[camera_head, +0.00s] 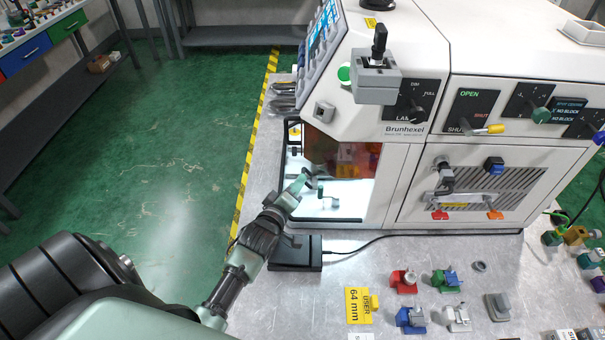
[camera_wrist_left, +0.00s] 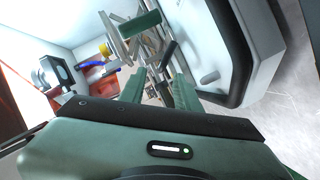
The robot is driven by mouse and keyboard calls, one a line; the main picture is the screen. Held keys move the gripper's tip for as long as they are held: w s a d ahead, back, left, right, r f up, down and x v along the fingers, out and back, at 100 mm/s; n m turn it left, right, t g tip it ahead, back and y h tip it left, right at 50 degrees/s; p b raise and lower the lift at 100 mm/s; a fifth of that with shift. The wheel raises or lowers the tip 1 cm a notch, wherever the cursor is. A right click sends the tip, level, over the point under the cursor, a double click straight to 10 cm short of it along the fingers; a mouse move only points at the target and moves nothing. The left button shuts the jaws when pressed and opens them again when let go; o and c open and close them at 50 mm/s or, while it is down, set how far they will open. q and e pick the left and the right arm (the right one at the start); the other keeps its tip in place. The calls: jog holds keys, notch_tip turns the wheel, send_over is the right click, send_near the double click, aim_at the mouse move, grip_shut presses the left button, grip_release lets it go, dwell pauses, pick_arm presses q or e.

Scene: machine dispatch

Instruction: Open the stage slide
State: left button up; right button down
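The Brunhexel machine (camera_head: 403,131) stands on the bench with a lit chamber behind a see-through orange-tinted front. The bright stage area (camera_head: 345,207) is at the chamber's bottom. A small green handle (camera_head: 321,188) shows there, beside my left gripper (camera_head: 306,181), which is at the chamber's left side. In the left wrist view, the two green fingers of the left gripper (camera_wrist_left: 157,90) stand apart with nothing clearly between them. A green bar on a metal mount (camera_wrist_left: 140,23) shows beyond the fingertips. I cannot tell whether the fingers touch anything. My right gripper is in neither view.
A black box (camera_head: 294,254) with a cable lies below my left wrist. A yellow 64 mm card (camera_head: 358,306) and several coloured fixtures, such as a red one (camera_head: 403,281), lie on the bench front. A barred door handle (camera_head: 459,195) sticks out of the machine's right panel.

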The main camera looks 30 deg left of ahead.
pick_arm(q)
jog(key=x, duration=0.4)
jog(key=shift+w+a+f, duration=0.1)
jog(key=shift+w+f, duration=0.05)
jog(key=shift+w, duration=0.35)
jog(key=c, duration=0.6)
grip_shut()
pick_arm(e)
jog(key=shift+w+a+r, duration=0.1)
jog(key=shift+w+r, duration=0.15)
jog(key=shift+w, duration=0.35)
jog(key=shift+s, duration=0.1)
